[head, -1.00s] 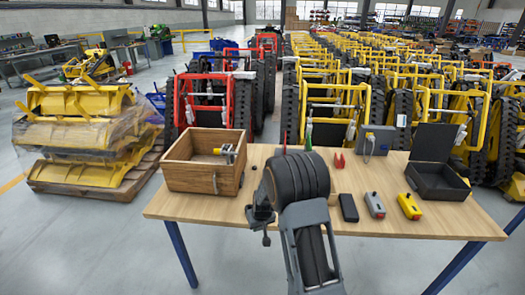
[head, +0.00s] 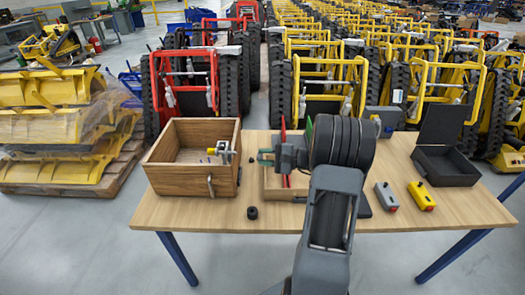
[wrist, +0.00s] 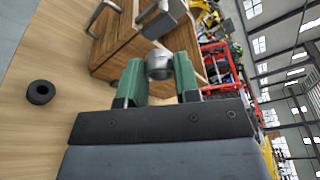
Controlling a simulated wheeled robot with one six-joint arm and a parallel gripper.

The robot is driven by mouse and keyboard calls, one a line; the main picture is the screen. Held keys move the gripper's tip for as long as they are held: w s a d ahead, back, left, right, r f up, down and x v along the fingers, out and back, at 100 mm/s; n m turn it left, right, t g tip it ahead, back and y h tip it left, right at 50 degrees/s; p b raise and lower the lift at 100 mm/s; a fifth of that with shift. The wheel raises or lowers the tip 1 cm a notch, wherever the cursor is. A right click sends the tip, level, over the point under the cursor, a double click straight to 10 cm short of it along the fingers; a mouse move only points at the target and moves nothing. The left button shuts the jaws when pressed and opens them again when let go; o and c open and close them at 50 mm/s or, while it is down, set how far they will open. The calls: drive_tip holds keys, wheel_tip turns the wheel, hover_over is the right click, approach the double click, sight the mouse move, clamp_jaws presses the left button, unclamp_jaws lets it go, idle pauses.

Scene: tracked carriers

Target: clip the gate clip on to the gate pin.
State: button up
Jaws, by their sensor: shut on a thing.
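My gripper (head: 265,157) has green fingers and points left, above the table beside the wooden box. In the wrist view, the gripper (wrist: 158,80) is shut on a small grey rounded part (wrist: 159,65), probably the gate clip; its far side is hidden. A grey metal fitting with a yellow piece (head: 224,151) sits at the right side of the wooden box, just left of the fingertips. It may carry the gate pin, but I cannot make out a pin. In the wrist view, a grey fitting (wrist: 160,18) lies beyond the held part, with an apparent gap between them.
The open wooden box (head: 190,180) has a front handle. A black ring (head: 252,212) lies on the table (head: 300,218). A shallow wooden tray (head: 284,194) is partly behind my arm. A grey-red box (head: 386,196), a yellow box (head: 421,195) and an open black case (head: 447,168) stand right.

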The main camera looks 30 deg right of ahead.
sight(258, 155)
drive_tip(key=shift+d+r, duration=0.3)
drive_tip(key=shift+d, duration=0.05)
drive_tip(key=shift+f+b, duration=0.1)
drive_tip(key=shift+b, duration=0.3)
drive_tip(key=shift+w+a+r+b, duration=0.1)
drive_tip(key=shift+w+a, duration=0.35)
drive_tip(key=shift+a, duration=0.4)
drive_tip(key=shift+w+a+r+b, duration=0.15)
drive_tip(key=shift+w+a, duration=0.35)
drive_tip(key=shift+a, duration=0.3)
drive_tip(key=shift+w+a+b, duration=0.1)
drive_tip(key=shift+w+a, duration=0.35)
drive_tip(key=shift+a, duration=0.4)
drive_tip(key=shift+b, duration=0.85)
drive_tip(key=shift+w+a, duration=0.4)
drive_tip(key=shift+a, duration=0.2)
drive_tip(key=shift+w+a, duration=0.15)
drive_tip(key=shift+a, duration=0.15)
drive_tip(key=shift+w+a+b, duration=0.1)
drive_tip(key=shift+a+b, duration=0.05)
drive_tip(key=shift+b, duration=0.15)
